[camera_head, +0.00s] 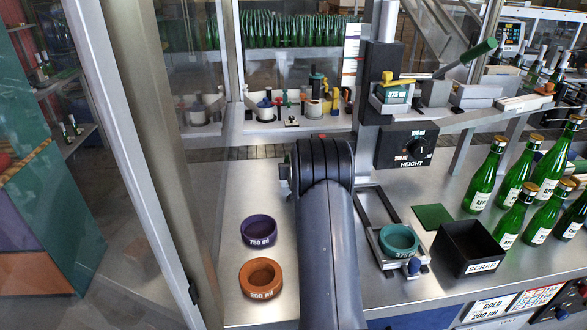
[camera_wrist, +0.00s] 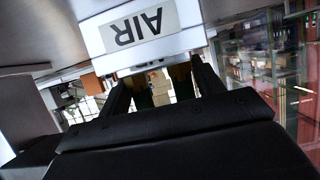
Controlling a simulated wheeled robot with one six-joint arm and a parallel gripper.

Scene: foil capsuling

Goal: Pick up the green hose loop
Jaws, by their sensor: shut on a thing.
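My gripper (camera_wrist: 160,86) shows in the wrist view, its two dark fingers reaching to the lower edge of a white panel (camera_wrist: 136,30) marked AIR, which appears upside down. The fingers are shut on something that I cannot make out. I cannot identify a green hose loop in either view. In the head view my arm reaches away from the camera over the bench and hides its own end.
On the metal bench (camera_head: 235,190) lie a purple ring (camera_head: 259,243), an orange ring (camera_head: 261,292) and a teal ring (camera_head: 385,236) in a fixture. A black scrap bin (camera_head: 470,238) and several green bottles (camera_head: 483,180) stand right. A height-dial column (camera_head: 378,100) rises behind.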

